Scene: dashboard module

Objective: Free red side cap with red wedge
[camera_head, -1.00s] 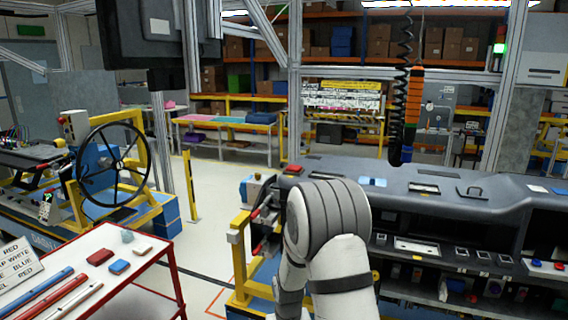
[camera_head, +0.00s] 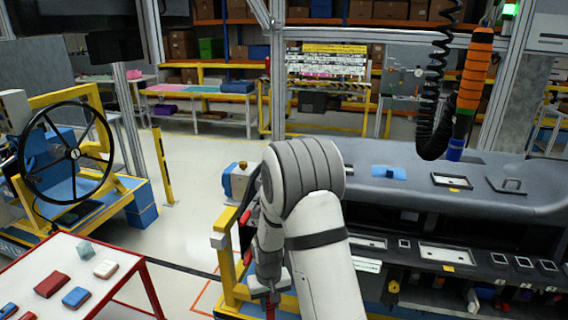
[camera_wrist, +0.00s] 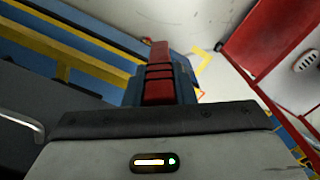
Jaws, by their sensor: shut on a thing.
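My gripper (camera_wrist: 160,85) is shut on a red ribbed bar, which looks like the red wedge (camera_wrist: 158,60), in the wrist view. The bar stands out beyond the dark fingers. In the head view my gripper (camera_head: 268,275) points down beside the left end of the dashboard module (camera_head: 470,195), and a thin red tip (camera_head: 270,308) shows below it. A small red part (camera_head: 246,215) sits at the module's left end, close to my arm. I cannot tell whether it is the red side cap. My arm hides part of that end.
A white table (camera_head: 45,255) with a red frame stands at front left, holding a red block (camera_head: 52,284), a blue block (camera_head: 75,297) and a white block (camera_head: 105,268). A yellow frame (camera_head: 228,275) stands beside my gripper. An orange tool (camera_head: 474,75) hangs over the module.

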